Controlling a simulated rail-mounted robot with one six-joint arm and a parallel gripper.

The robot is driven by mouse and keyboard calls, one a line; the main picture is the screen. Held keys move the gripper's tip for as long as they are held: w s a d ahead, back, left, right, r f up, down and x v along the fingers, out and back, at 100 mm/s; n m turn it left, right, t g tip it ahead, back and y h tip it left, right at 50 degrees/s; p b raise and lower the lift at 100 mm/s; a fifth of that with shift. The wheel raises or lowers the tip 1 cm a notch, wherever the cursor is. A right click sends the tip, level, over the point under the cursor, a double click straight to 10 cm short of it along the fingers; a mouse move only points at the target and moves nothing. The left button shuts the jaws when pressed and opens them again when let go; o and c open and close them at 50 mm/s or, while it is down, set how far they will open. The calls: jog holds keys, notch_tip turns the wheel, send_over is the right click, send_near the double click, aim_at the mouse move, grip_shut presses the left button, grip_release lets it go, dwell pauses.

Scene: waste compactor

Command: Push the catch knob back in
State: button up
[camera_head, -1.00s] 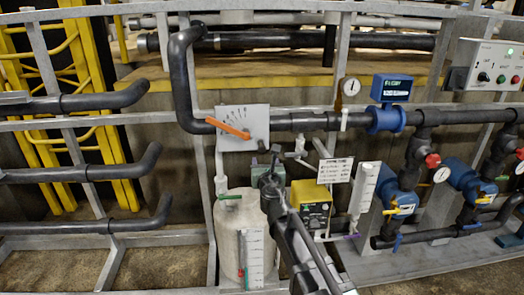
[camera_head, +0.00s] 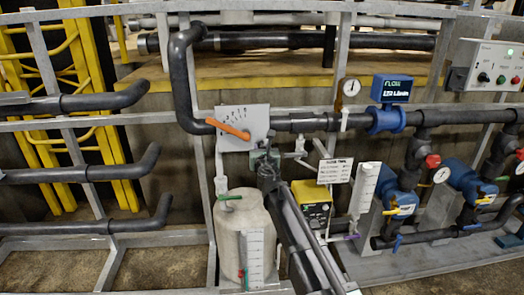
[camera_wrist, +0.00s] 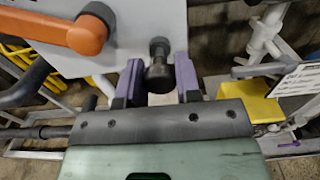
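The catch knob (camera_wrist: 158,72) is black and stands out from the grey-white plate (camera_wrist: 140,20), to the right of the orange lever (camera_wrist: 85,36) in the wrist view. My gripper (camera_wrist: 160,82) has its two purple-and-black fingers apart, one on each side of the knob. Any contact between fingers and knob is too small to tell. In the head view the plate (camera_head: 231,113) and the orange lever (camera_head: 229,129) show above my gripper (camera_head: 266,158), which is just below the plate's right lower corner. The knob is small and hard to make out there.
Below the plate stand a pale tank (camera_head: 236,222) and a yellow-topped pump (camera_head: 310,196). A dark pipe (camera_head: 300,124), a pressure gauge (camera_head: 350,87) and a blue flow meter (camera_head: 388,112) are to the right. A white sign (camera_head: 335,171) hangs close to the gripper's right.

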grip_shut()
jog(key=shift+w+a, duration=0.2)
jog(key=shift+w, duration=0.85)
jog(key=o, duration=0.8)
grip_release()
jog(key=shift+o, duration=0.2)
jog(key=shift+s, duration=0.15)
jog(key=s+d, duration=0.2)
jog(key=s, duration=0.8)
jog(key=shift+s, duration=0.2)
